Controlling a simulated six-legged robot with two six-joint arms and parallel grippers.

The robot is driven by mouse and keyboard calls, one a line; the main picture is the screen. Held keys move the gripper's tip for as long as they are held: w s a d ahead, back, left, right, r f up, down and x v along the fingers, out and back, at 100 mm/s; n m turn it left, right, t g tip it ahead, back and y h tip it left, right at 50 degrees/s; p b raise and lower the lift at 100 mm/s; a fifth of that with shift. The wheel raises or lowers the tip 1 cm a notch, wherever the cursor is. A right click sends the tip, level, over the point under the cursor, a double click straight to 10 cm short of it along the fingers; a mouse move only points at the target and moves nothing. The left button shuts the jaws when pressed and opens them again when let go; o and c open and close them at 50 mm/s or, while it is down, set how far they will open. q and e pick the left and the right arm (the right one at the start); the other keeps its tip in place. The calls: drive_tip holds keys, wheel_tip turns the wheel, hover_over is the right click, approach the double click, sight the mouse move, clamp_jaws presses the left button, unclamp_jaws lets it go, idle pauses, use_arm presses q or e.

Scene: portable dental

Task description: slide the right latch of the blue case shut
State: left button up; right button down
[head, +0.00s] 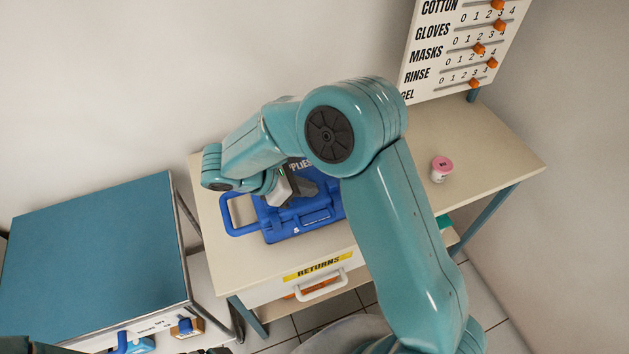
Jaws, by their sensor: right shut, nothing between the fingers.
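The blue case (318,216) lies on the beige table, its loop handle (228,222) out to the left. My right arm reaches over it from the right and covers much of its right and far parts. My right gripper (287,190) is shut and empty, low over the left part of the case; I cannot tell whether it touches. The right latch cannot be made out; the arm and gripper hide part of the case. Part of a white word shows on the lid behind the gripper. My left gripper is not in view.
The beige table (480,160) has a drawer labelled RETURNS (318,266) at its front. A pink-lidded jar (441,168) stands to the right. A white board with orange sliders (460,45) stands behind. A blue-topped cabinet (95,255) stands left, across a gap.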

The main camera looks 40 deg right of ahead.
sight(328, 185)
drive_tip(key=shift+s+d+r, duration=0.1)
drive_tip(key=shift+s+d, duration=0.1)
drive_tip(key=shift+d, duration=0.8)
drive_tip(key=d, duration=0.1)
drive_tip(key=s+d, duration=0.1)
drive_tip(key=d, duration=0.1)
drive_tip(key=shift+d, duration=0.2)
drive_tip(key=shift+w, duration=0.1)
drive_tip(key=shift+a, duration=0.2)
